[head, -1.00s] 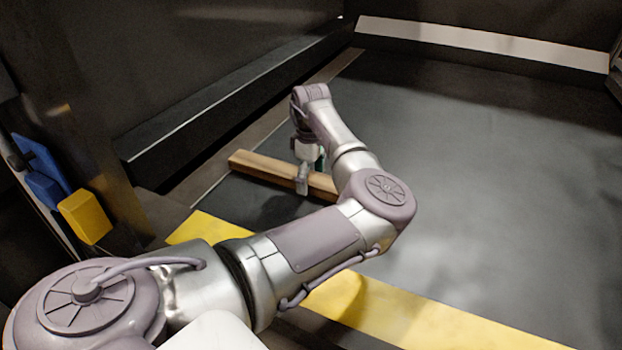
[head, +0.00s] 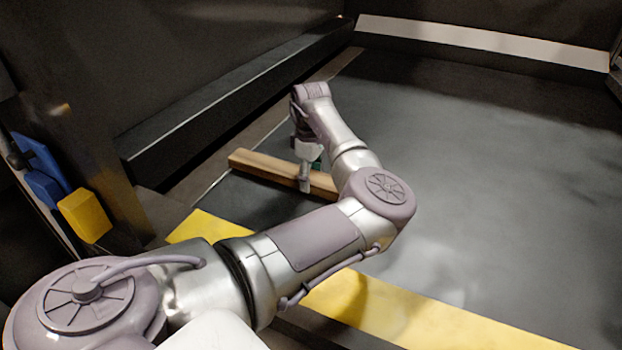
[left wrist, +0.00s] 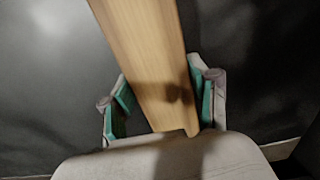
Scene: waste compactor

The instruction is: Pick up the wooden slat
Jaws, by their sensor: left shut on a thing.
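The wooden slat (head: 262,166) is a long, light brown bar in the head view, left of centre, on or just above the dark floor. Its right end is hidden behind my arm. My left gripper (head: 306,176) reaches down over the slat and is shut on it, with one finger showing on the near side. In the left wrist view the slat (left wrist: 145,50) runs between the green-padded fingers of the gripper (left wrist: 164,88), tilted in the picture. My right gripper is not in view.
A yellow stripe (head: 430,322) marks the near edge of the dark floor (head: 490,170). A black ledge (head: 225,95) runs along the left wall. Yellow (head: 85,215) and blue (head: 43,170) blocks are at the far left. The floor to the right is clear.

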